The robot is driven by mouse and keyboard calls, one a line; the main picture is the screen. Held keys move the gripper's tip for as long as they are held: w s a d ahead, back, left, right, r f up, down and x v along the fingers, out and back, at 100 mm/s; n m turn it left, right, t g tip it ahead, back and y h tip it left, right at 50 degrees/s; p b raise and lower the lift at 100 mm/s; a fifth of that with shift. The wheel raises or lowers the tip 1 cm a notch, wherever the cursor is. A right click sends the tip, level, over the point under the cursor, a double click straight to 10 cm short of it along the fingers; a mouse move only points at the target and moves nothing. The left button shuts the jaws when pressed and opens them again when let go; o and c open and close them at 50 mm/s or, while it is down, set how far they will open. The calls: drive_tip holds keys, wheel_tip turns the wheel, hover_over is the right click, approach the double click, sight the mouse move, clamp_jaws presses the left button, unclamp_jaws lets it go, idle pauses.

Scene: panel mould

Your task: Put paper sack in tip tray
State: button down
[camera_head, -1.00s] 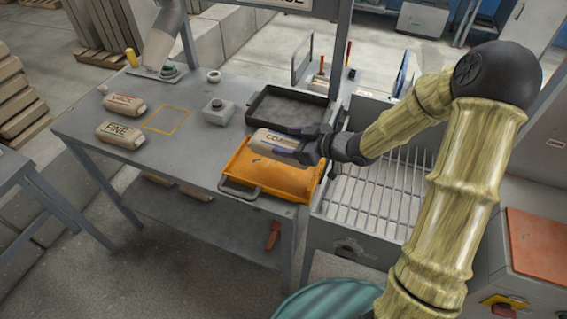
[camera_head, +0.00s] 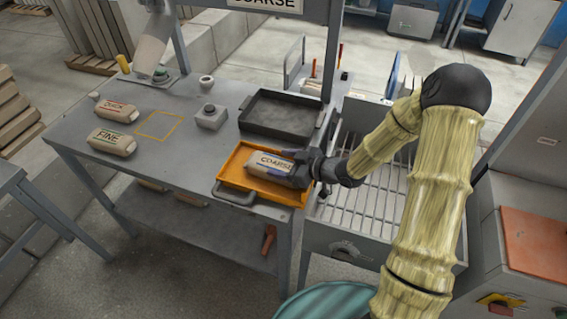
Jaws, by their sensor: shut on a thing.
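The paper sack (camera_head: 270,165) is tan with a dark band and reads COARSE. It lies within the outline of the orange tray (camera_head: 289,196), which has a grey handle (camera_head: 234,194) at its front left and looks like the tip tray. My gripper (camera_head: 300,168) is shut on the sack's right end, reaching in from the right. The fingers hide that end. I cannot tell whether the sack's underside touches the tray floor.
A black tray (camera_head: 248,127) stands just behind. A sack marked FINE (camera_head: 111,142) and another sack (camera_head: 117,111) lie at the table's left, near a yellow outlined square (camera_head: 159,124). A grey block with a knob (camera_head: 211,117) stands mid-table. A slatted grate (camera_head: 362,210) is at right.

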drive_tip(key=shift+c, duration=1.2)
unclamp_jaws()
drive_tip(key=shift+s+d, duration=0.1)
drive_tip(key=v, duration=1.2)
